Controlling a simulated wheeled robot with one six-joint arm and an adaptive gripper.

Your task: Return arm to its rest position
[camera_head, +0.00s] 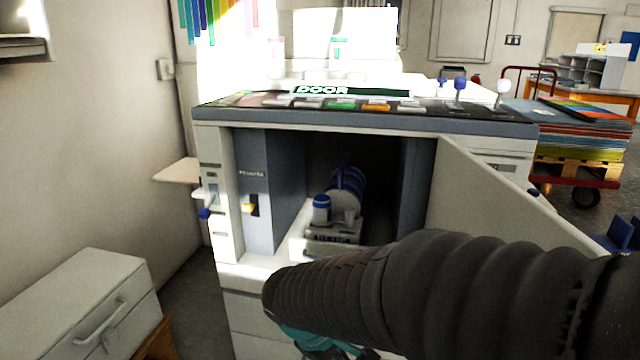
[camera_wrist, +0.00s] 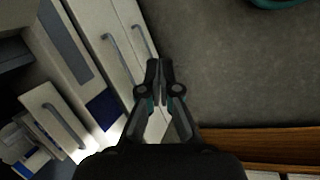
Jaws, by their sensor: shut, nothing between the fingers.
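My gripper (camera_wrist: 161,70) is in the wrist view with its two dark fingers closed together and nothing between them. It points down past the front of a white cabinet, over bare grey floor. In the head view my dark ribbed arm crosses the lower right, and the fingertips are hidden behind it or below the frame. The white machine cabinet (camera_head: 285,277) stands ahead with its door (camera_head: 495,195) swung open to the right. Inside the open bay sits a blue and white cylindrical unit (camera_head: 347,190).
A white drawer unit (camera_head: 75,290) stands at the lower left by the wall. A cart with stacked coloured sheets (camera_head: 575,130) is at the right. In the wrist view, a wooden edge (camera_wrist: 260,140) runs along the lower right, and grey floor (camera_wrist: 230,70) is clear.

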